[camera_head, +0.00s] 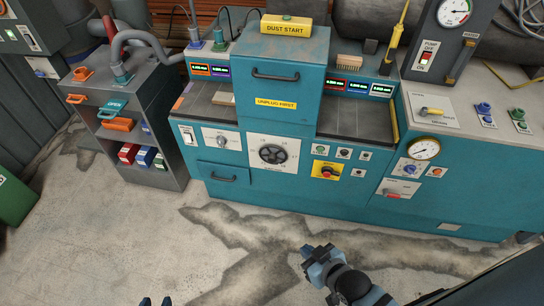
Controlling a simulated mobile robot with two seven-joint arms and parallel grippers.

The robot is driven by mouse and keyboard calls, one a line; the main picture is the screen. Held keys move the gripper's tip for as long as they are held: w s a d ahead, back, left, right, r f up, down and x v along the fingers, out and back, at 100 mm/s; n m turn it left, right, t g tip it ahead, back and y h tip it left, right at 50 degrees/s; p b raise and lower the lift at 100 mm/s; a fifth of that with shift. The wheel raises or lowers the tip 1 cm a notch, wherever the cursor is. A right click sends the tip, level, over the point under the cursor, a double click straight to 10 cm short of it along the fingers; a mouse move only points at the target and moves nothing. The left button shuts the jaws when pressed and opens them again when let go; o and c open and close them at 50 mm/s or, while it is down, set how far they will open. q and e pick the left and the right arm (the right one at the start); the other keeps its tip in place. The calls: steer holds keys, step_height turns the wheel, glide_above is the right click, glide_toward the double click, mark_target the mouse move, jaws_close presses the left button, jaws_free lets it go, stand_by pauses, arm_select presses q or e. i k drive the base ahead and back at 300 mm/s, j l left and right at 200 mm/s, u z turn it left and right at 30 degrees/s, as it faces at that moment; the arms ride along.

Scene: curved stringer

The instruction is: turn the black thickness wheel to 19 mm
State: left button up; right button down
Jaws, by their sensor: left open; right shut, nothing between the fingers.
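The black thickness wheel (273,154) is on a pale dial plate (252,142) at the middle of the teal machine's front. The markings around it are too small to read, so its setting cannot be told. My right gripper (316,254) is shut and empty, over the floor in front of the machine, below and right of the wheel and apart from it. My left gripper (156,301) shows only as two separated fingertips at the bottom edge. It is open and far from the wheel.
A grey shelf cabinet (160,172) stands left. The stained concrete floor (120,240) in front is clear.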

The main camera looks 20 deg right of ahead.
mark_target(271, 154)
steer(key=j+z, duration=0.1)
steer(key=z, duration=0.4)
steer(key=i+j+z, duration=0.2)
steer(key=j, duration=0.15)
steer(key=j+z, duration=0.2)
steer(key=j, duration=0.15)
steer(key=i+j+z, duration=0.15)
steer(key=j, duration=0.25)
steer(key=j+z, duration=0.15)
steer(key=j, duration=0.95)
steer(key=i+j, duration=0.6)
steer(key=j, duration=0.15)
